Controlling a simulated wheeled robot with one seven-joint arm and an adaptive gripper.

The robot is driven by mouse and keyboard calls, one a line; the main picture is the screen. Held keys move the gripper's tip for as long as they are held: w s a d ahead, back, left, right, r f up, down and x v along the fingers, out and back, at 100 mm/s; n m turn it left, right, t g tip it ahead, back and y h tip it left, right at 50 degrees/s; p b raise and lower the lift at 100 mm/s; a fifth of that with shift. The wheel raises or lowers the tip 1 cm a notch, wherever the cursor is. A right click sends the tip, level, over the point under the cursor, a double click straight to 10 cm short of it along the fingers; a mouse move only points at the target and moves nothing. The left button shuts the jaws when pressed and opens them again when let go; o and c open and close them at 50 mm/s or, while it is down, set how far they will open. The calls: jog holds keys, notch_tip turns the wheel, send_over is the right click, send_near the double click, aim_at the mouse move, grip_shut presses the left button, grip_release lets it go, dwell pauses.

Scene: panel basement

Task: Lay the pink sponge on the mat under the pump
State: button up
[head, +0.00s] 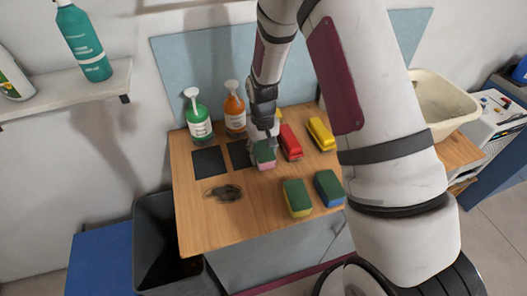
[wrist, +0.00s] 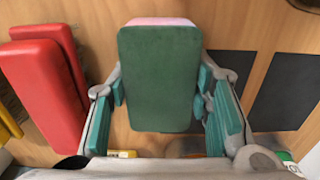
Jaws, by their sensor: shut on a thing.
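The pink sponge (head: 264,161), with a green scouring top, is between the fingers of my gripper (head: 263,146). In the wrist view the sponge (wrist: 158,75) shows its green face and a thin pink edge, with my gripper (wrist: 160,92) closed on both sides. Two dark square mats, a left one (head: 209,162) and a right one (head: 238,150), lie on the wooden table. A green pump bottle (head: 198,120) stands behind the left mat, an orange pump bottle (head: 235,113) behind the right. The sponge is just right of the right mat; I cannot tell its height.
Red (head: 290,143) and yellow (head: 321,134) blocks stand to the right. A yellow-green sponge (head: 297,198) and a blue-green sponge (head: 329,188) lie near the front. A dark scruffy item (head: 224,193) lies before the mats. The table's front left is clear.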

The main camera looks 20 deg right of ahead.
jog(key=o, duration=0.4)
jog(key=shift+f, duration=0.1)
jog(key=o, duration=0.3)
jog(key=shift+o, duration=0.2)
